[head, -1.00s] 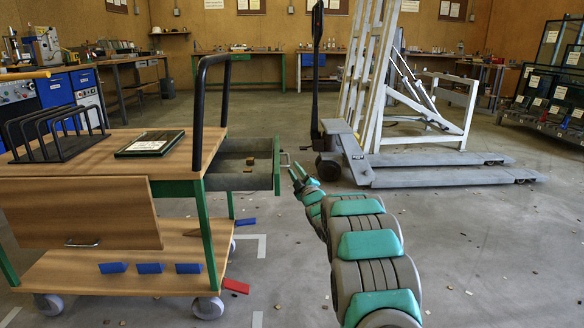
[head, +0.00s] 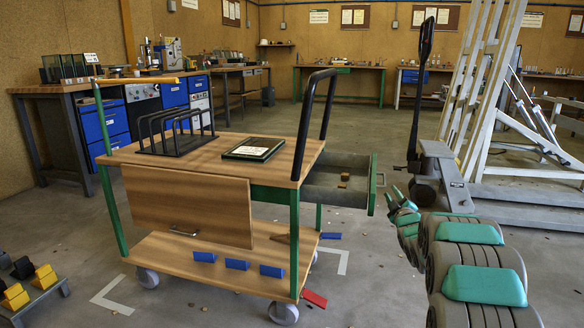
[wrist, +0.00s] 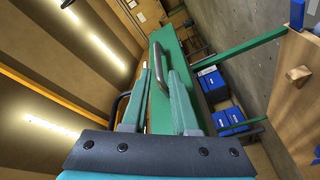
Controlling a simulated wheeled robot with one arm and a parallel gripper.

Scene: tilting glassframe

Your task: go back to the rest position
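My gripper (head: 403,197) is at the end of my outstretched arm, just right of the cart's open drawer (head: 340,183). In the wrist view its two teal fingers (wrist: 158,72) stand apart with nothing held between them. The drawer's green front (wrist: 163,48) lies beyond the fingers, with its grey handle (wrist: 182,65) close to the right fingertip. In the head view the gripper appears apart from the handle (head: 381,180), though the exact gap is hard to tell.
The wooden cart (head: 215,165) carries a black rack (head: 175,135) and a dark framed panel (head: 253,149). A pallet truck (head: 440,170) stands close behind my arm. A low stand with yellow blocks (head: 30,290) is at lower left. Floor in front of the cart is mostly clear.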

